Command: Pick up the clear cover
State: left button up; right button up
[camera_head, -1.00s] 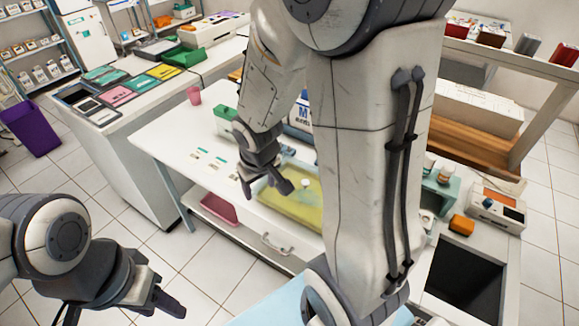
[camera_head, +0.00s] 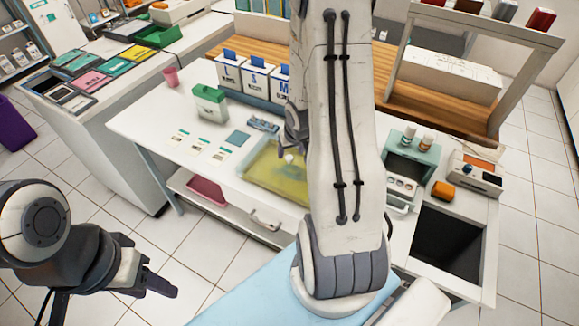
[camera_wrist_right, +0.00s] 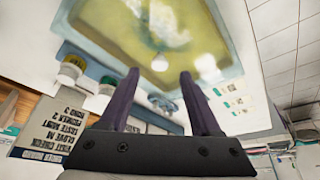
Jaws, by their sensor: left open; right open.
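The clear cover (camera_head: 262,172) lies on the white table over a yellowish tray, left of my right forearm in the head view. Its white knob shows beside the arm, and its right part is hidden. In the right wrist view, the cover (camera_wrist_right: 112,22) fills the top, with the round knob (camera_wrist_right: 160,63) between my fingertips in the picture. My right gripper (camera_wrist_right: 160,76) is open and empty; contact with the knob cannot be judged. In the head view it is mostly behind the arm. My left gripper (camera_head: 160,287) is open over the floor, away from the table.
Left of the cover are small cards (camera_head: 200,146), a green-lidded box (camera_head: 210,102) and a pink cup (camera_head: 171,77). White boxes (camera_head: 256,77) stand behind. A teal unit (camera_head: 412,160) and an orange block (camera_head: 443,190) are right of the arm. A pink bin (camera_head: 207,191) is below.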

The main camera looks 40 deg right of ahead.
aim_at(289, 157)
jog(key=shift+x, duration=2)
grip_shut()
